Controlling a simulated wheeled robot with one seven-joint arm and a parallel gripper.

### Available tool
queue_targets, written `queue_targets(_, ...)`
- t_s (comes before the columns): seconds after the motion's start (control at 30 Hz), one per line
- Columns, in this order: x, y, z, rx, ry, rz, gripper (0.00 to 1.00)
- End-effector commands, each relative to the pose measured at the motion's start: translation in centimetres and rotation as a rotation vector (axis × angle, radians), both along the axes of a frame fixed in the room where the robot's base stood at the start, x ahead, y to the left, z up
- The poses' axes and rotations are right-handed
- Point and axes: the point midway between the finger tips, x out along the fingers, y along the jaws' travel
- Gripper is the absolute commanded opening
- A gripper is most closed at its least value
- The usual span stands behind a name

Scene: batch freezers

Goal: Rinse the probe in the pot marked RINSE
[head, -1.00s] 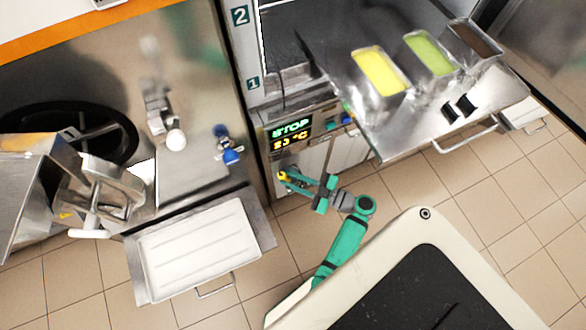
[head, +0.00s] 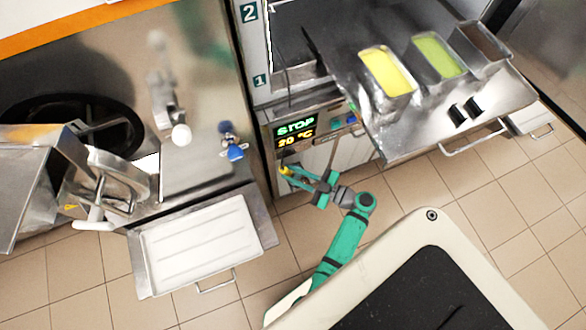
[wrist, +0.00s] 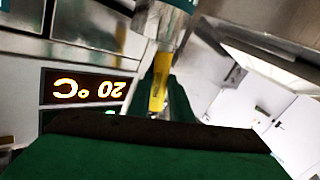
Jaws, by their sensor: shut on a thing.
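My gripper (head: 297,178) is in front of the machine's lower front, just below its lit display. It is shut on the yellow probe (head: 285,171), whose yellow part sticks out past the fingertips. In the wrist view the yellow probe (wrist: 160,82) stands between the dark green fingers, under a shiny metal cylinder (wrist: 165,22). I cannot tell whether the two touch. The probe's far end is hidden. I cannot read the word RINSE on anything, so I cannot tell whether this cylinder is the pot.
The display (head: 296,133) reads STOP and 20 °C. A steel counter (head: 430,125) with yellow and green filled pans juts out at the right. A white tray (head: 200,245) sits on a shelf at the lower left. Tiled floor is open around my arm.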

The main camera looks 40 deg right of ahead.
Motion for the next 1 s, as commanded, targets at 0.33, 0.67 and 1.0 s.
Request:
queue_targets(0.33,0.0,0.1,2.4,-0.001,-0.001,0.001,0.0)
queue_targets(0.67,0.0,0.0,4.6,-0.001,-0.001,0.001,0.0)
queue_targets(1.0,0.0,0.0,6.9,-0.001,-0.001,0.001,0.0)
